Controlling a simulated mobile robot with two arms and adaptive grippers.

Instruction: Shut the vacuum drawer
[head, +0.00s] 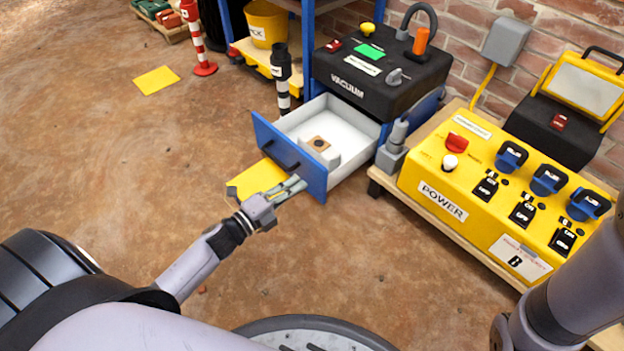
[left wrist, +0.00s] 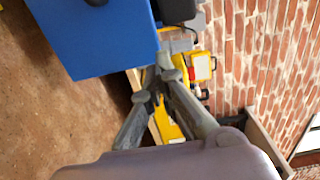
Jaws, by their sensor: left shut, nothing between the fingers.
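The vacuum drawer (head: 354,124) is pulled out below the black vacuum unit (head: 375,76) in the head view. Its front is a blue panel (head: 317,180) with a dark handle, and its white inside holds a small block with a tan top (head: 319,144). My right gripper is not in view.
A yellow power box (head: 470,190) on a wooden pallet stands right of the drawer. A black and white post (head: 282,80) stands at the drawer's far left side. A yellow mat (head: 245,182) lies on the floor beneath my left gripper.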

